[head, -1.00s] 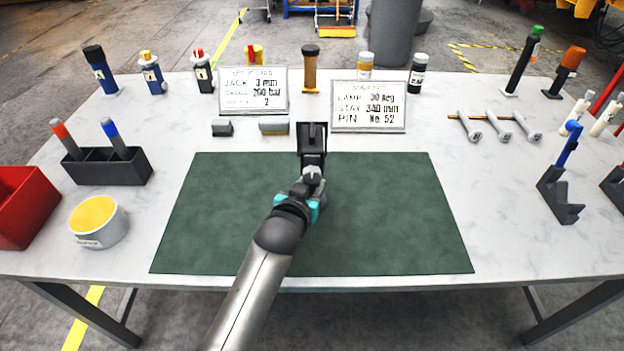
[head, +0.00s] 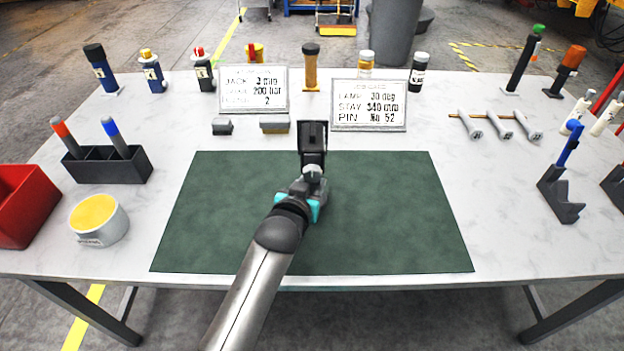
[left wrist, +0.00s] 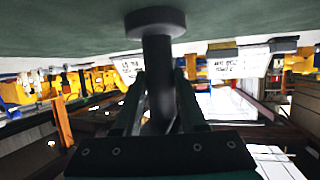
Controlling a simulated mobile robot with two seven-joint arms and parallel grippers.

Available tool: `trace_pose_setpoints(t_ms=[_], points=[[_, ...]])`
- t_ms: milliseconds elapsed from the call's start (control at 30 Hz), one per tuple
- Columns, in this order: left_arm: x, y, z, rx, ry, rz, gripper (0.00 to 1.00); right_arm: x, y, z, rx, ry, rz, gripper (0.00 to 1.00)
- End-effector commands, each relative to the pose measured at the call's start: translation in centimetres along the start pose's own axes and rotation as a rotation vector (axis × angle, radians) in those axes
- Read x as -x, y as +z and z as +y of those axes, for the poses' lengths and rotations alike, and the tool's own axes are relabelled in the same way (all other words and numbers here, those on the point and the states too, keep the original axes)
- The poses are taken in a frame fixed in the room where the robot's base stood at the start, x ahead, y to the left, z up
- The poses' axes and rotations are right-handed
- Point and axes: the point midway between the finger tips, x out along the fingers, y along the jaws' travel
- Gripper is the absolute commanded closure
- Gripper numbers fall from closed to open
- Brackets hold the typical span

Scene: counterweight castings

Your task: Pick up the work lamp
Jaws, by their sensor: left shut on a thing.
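The work lamp (left wrist: 155,20), as I take it, is a dark grey post with a wider round disc at its end. In the left wrist view it stands between the two fingers of my left gripper (left wrist: 160,80), which are shut on its post. The disc shows against the green mat; I cannot tell whether it touches. In the head view my left gripper (head: 312,135) is over the mat's far edge, and I cannot make out the lamp apart from the dark gripper. My right gripper is not in view.
The green mat (head: 225,215) is otherwise clear. Two cards, left (head: 253,90) and right (head: 368,105), stand beyond the gripper. A grey block (head: 274,125) lies near it on the left. Bottles line the back; a pen holder (head: 108,168) and red bin (head: 25,205) stand left.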

Motion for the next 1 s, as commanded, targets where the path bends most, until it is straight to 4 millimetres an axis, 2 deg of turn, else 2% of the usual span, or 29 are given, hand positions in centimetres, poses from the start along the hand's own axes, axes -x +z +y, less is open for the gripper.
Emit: trace_pose_setpoints(t_ms=[233, 367, 467, 800, 1000], points=[[0.3, -1.2, 0.0, 0.0, 0.0, 0.008, 1.0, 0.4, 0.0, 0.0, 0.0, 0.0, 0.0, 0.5], [1.0, -2.9, 0.0, 0.0, 0.0, 0.011, 1.0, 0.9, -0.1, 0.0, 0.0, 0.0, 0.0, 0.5], [1.8, -4.8, 0.0, 0.001, 0.001, 0.014, 1.0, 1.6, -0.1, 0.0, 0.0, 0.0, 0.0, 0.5], [5.4, -13.5, 0.0, 0.001, 0.001, 0.014, 1.0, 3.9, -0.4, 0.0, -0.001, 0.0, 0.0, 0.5], [6.9, -17.0, 0.0, 0.0, 0.001, 0.011, 1.0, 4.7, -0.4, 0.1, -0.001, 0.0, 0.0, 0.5]])
